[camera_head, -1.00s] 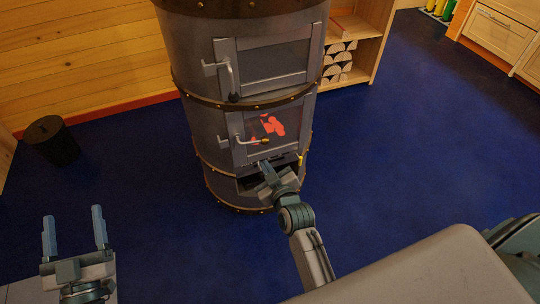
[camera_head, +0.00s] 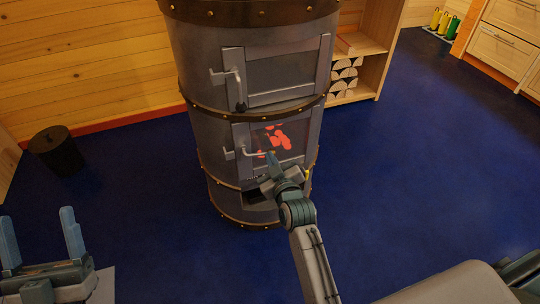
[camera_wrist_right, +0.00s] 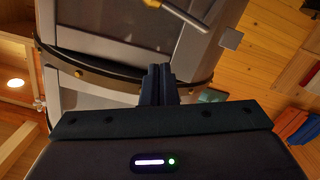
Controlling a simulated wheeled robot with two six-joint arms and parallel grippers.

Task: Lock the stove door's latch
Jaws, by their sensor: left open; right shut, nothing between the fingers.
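The round metal stove (camera_head: 205,125) stands upright ahead of me. Its lower door (camera_head: 299,133) looks closed, with red glow behind the glass. The brass-tipped handle shows at the top of the right wrist view (camera_wrist_right: 185,14). My right gripper (camera_head: 274,162) is shut and empty, in front of the lower door by the handle's end. Its fingers (camera_wrist_right: 158,80) look apart from the handle in the wrist view. My left gripper (camera_head: 40,230) is open and empty at lower left.
The upper door (camera_head: 283,75) has its own handle (camera_head: 239,90), hanging down with a dark knob. A black bin (camera_head: 57,152) stands at left. A wooden shelf with split logs (camera_head: 345,80) stands behind right. The blue floor (camera_head: 425,150) is clear on the right.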

